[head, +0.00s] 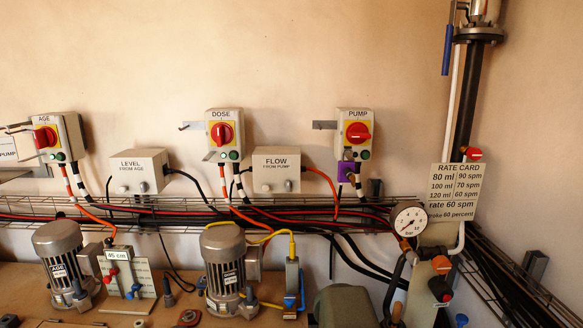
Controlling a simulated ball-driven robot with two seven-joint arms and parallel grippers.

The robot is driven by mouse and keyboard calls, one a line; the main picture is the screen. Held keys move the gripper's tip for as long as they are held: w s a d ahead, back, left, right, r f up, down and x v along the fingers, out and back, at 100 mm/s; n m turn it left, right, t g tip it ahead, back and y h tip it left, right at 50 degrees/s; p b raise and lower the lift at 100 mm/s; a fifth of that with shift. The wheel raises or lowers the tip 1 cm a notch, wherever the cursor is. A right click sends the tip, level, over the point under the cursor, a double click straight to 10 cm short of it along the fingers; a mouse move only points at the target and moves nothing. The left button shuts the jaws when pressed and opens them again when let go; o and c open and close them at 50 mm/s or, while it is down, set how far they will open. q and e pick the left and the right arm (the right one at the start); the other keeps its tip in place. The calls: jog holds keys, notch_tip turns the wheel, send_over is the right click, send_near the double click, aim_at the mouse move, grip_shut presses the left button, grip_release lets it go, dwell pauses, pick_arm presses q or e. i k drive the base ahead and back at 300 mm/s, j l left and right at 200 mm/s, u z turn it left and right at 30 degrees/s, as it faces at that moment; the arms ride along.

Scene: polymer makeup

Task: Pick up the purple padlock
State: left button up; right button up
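The purple padlock (347,171) is a small purple block in the head view, right of centre. It sits at the lower left edge of the PUMP switch box (356,138), against the back wall. It is too small to tell whether its shackle is closed or how it is attached. The PUMP box is pale with a red rotary knob on a yellow plate and a green button below. Neither of my grippers shows in the view.
AGE (58,138) and DOSE (224,135) switch boxes hang further left. A wire cable tray (170,212) with cables runs below. Motors (222,265), a gauge (409,219) and a rate card (455,192) stand lower down and right.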

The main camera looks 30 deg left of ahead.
aim_at(346, 169)
jog(key=j+u, duration=0.15)
jog(key=u, duration=0.5)
jog(key=k+j, duration=0.05)
